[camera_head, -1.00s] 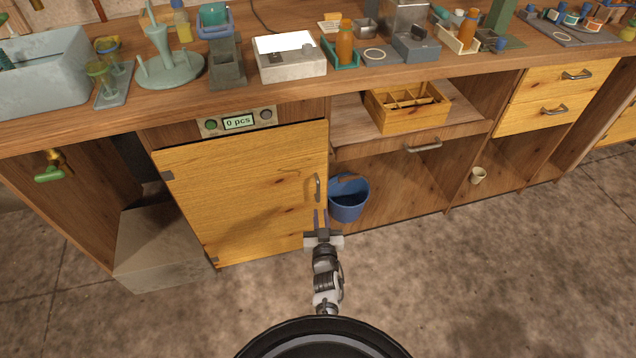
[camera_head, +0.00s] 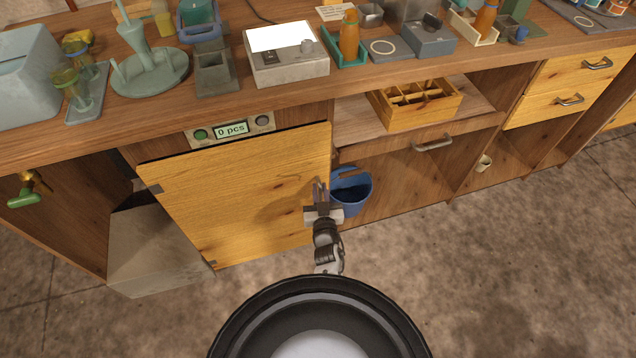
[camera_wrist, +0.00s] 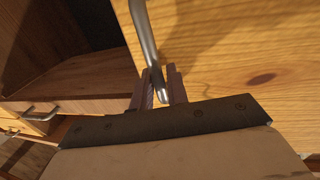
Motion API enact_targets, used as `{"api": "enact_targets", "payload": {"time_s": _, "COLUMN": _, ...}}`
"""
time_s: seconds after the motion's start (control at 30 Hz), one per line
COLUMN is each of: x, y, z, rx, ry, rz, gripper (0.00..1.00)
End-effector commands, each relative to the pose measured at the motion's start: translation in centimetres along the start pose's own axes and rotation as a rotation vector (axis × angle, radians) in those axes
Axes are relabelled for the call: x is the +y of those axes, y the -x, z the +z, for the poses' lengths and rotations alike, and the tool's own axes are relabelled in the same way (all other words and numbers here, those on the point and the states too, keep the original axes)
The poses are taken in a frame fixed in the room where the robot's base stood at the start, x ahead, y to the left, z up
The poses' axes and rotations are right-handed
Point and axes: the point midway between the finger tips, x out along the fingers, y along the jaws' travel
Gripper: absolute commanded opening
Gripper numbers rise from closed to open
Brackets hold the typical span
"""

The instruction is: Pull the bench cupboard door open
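The cupboard door (camera_head: 235,195) is a yellow wooden panel under the bench, hinged at its left edge. It looks shut, with a thin dark line along its top. Its upright metal handle is near the right edge, mostly hidden by my gripper in the head view. In the wrist view the handle (camera_wrist: 146,38) runs down, and its lower end lies between my fingers. My gripper (camera_head: 320,186) is at the handle, one finger on each side. In the wrist view the fingers (camera_wrist: 160,88) look apart, and I cannot tell whether either touches the handle.
A blue bucket (camera_head: 352,193) stands just right of the door, close to my gripper. A grey box (camera_head: 155,250) stands on the floor left of the door. A panel (camera_head: 231,130) reading "0 pcs" sits above it. The floor in front is clear.

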Motion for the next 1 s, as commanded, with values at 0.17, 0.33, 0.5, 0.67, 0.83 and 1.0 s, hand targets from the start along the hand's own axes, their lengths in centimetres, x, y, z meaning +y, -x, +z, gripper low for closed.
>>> {"api": "enact_targets", "payload": {"time_s": 0.17, "x": 0.04, "y": 0.05, "z": 0.03, "rx": -0.001, "ry": 0.0, "rz": 0.0, "gripper": 0.16}}
{"api": "enact_targets", "payload": {"time_s": 0.33, "x": 0.04, "y": 0.04, "z": 0.03, "rx": 0.0, "ry": 0.0, "rz": 0.0, "gripper": 0.09}}
{"api": "enact_targets", "payload": {"time_s": 0.5, "x": 0.04, "y": 0.03, "z": 0.02, "rx": 0.0, "ry": 0.0, "rz": 0.0, "gripper": 0.0}}
{"api": "enact_targets", "payload": {"time_s": 0.67, "x": 0.05, "y": 0.02, "z": 0.02, "rx": 0.0, "ry": -0.001, "rz": 0.0, "gripper": 0.0}}
{"api": "enact_targets", "payload": {"time_s": 0.83, "x": -0.06, "y": 0.01, "z": 0.03, "rx": -0.001, "ry": 0.0, "rz": -0.003, "gripper": 0.0}}
{"api": "enact_targets", "payload": {"time_s": 1.0, "x": -0.48, "y": -0.01, "z": 0.05, "rx": -0.001, "ry": -0.002, "rz": -0.017, "gripper": 0.0}}
